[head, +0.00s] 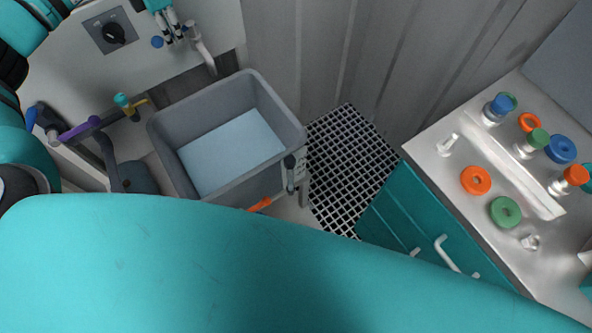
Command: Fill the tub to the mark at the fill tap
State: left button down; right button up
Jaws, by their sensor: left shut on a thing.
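The grey tub (168,128) stands under the fill tap (203,53), whose pale spout points down over its back edge. Light blue water (232,152) covers the tub's floor inside. I cannot read the mark or the exact level. A small pale fitting with dark parts (296,165) shows at the tub's right side. My left gripper (173,37) is at the tap, above and behind the tub. It is shut at the tap's handle, beside a blue knob (157,42); the fingers hide part of the handle. My right gripper is not in view.
A wall panel with a black dial (115,33) is at upper left. Small valves with teal (122,101) and purple (80,128) handles stand left of the tub. A floor grating (345,170) lies right of it. A bench (460,215) holds several coloured parts. My teal arm covers the foreground.

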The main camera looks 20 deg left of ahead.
pick_arm(q)
jog(key=n, duration=0.1)
jog(key=d+n+p, duration=0.1)
jog(key=shift+s+r+n, duration=0.2)
jog(key=shift+s+n, duration=0.1)
jog(key=d+n+p, duration=0.1)
jog(key=n, duration=0.2)
jog(key=d+n+p, duration=0.1)
jog(key=d+n, duration=0.1)
jog(key=n, duration=0.2)
jog(key=d+n+p, duration=0.1)
jog(key=n, duration=0.3)
jog(key=shift+w+d+f+p, duration=0.15)
jog(key=shift+w+d+p, duration=0.15)
jog(key=shift+p, duration=0.1)
jog(key=shift+s+f, duration=0.1)
dwell(1.9)
